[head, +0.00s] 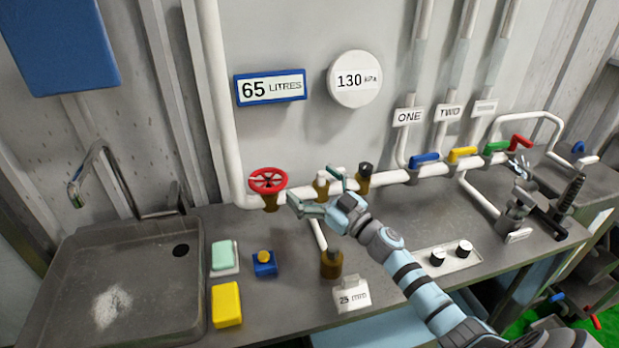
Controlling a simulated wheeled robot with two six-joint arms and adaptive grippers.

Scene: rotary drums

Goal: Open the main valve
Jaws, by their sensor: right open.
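A red round handwheel valve (268,180) sits on the white pipe at the left end of the bench pipework, above a brass-coloured body. It looks like the main valve, though no label on it can be read. My right gripper (311,187) is open and empty, just to the right of the red wheel, with its fingers spread toward the wall and the wheel. A visible gap lies between its nearer finger and the wheel. The gripper partly covers the pipe and a brass fitting with a pale top (321,182). My left gripper is not in view.
A sink (70,262) with a tap fills the left. Sponges and a small blue box (264,265) lie before the wheel. Blue (424,159), yellow, green and red lever valves line the pipe at right. A display reads 65 litres.

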